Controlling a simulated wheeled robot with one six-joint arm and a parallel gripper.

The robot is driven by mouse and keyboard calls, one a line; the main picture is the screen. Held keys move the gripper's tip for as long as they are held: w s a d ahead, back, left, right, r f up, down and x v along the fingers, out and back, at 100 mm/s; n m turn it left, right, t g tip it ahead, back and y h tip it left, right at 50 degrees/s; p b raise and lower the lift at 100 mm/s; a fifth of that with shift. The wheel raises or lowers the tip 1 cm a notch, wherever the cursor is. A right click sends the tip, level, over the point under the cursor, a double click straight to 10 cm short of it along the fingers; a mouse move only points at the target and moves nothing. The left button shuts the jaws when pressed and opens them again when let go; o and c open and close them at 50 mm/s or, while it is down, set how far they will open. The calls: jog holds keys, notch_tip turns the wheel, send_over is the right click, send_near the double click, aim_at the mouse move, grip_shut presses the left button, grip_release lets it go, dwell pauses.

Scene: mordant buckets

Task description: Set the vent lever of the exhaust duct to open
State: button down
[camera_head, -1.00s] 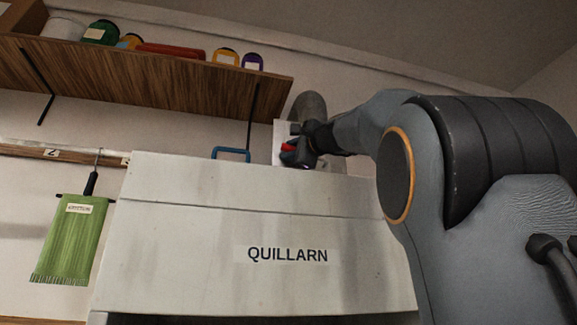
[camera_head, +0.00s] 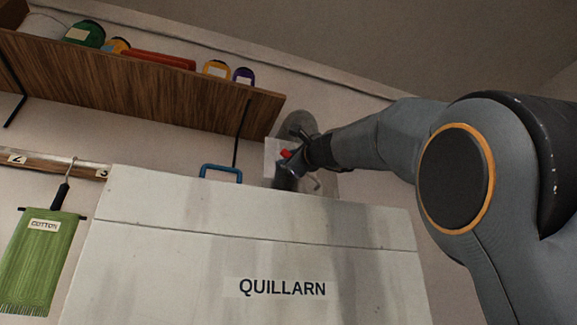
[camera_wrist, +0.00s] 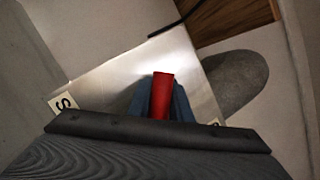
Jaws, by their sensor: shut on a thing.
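The vent lever has a red handle (camera_head: 286,154), small in the head view beside my gripper (camera_head: 290,165). In the wrist view the red handle (camera_wrist: 161,95) sits between the two blue-grey fingers of my gripper (camera_wrist: 161,102), which is shut on it. Behind it is a pale plate (camera_wrist: 120,80) with an "S" label (camera_wrist: 62,104) at its left. A second label at the right is mostly hidden. The grey round exhaust duct (camera_head: 300,124) rises behind the plate, and also shows in the wrist view (camera_wrist: 238,80). The lever's pivot is hidden.
A white hood marked QUILLARN (camera_head: 240,262) stands below, with a blue handle (camera_head: 221,171) on top. A wooden shelf (camera_head: 150,88) with several containers is at upper left. A green COTTON cloth (camera_head: 40,262) hangs from a rail at left.

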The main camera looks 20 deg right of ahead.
jog(key=c, duration=1.6)
grip_release()
jog(key=shift+b+v, duration=2.45)
jog(key=shift+v, duration=1.4)
